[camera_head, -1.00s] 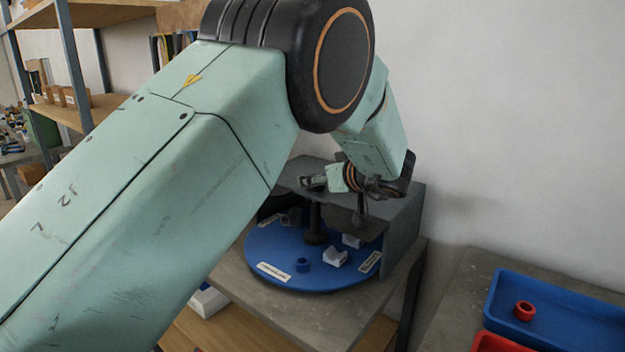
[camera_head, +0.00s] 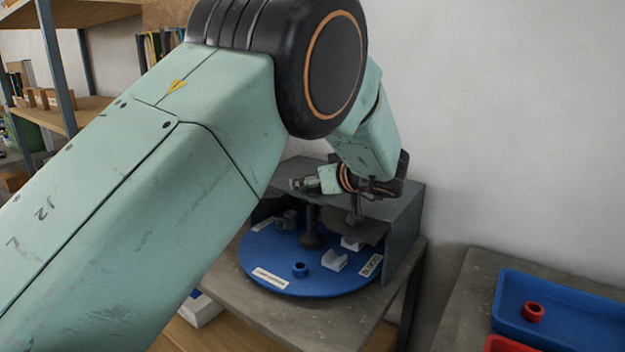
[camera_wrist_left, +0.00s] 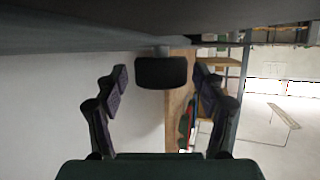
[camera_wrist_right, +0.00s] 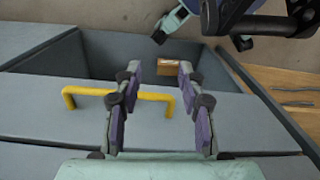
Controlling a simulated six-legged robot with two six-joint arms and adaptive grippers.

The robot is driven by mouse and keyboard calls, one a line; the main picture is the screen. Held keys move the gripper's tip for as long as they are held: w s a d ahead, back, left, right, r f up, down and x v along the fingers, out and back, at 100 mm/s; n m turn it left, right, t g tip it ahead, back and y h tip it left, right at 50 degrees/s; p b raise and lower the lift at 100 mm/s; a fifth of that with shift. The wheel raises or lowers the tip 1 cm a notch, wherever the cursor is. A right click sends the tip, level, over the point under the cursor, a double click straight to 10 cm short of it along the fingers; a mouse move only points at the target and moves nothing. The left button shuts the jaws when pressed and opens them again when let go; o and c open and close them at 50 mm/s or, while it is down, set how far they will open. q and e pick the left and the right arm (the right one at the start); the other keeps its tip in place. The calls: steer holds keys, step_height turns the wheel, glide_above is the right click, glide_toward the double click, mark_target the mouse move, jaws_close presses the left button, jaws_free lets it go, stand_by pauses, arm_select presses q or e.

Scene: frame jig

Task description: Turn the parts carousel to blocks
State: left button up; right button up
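The parts carousel is a blue round plate (camera_head: 335,281) with white labels. One label, reading BLOCKS (camera_head: 370,265), is at its front right. White notched blocks (camera_head: 334,261) and a blue ring (camera_head: 300,270) sit on it, with a dark post (camera_head: 313,238) at its centre. My right gripper (camera_wrist_right: 152,75) is open and empty, near a yellow handle (camera_wrist_right: 85,91).
A grey housing (camera_head: 405,225) covers the rear of the carousel on a grey table. A blue tray (camera_head: 575,315) with a red ring (camera_head: 533,312) is at right, beside a red bin (camera_head: 505,344). My left arm hides much of the left. A brown box (camera_wrist_right: 180,67) shows in the right wrist view.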

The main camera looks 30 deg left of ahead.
arm_select(q)
steer(key=shift+c, duration=0.7)
steer(key=shift+w+a+f, duration=0.1)
steer(key=shift+a+f, duration=0.1)
steer(key=shift+a, duration=0.1)
steer(key=c, duration=0.5)
steer(key=shift+d, duration=0.1)
jaws_close()
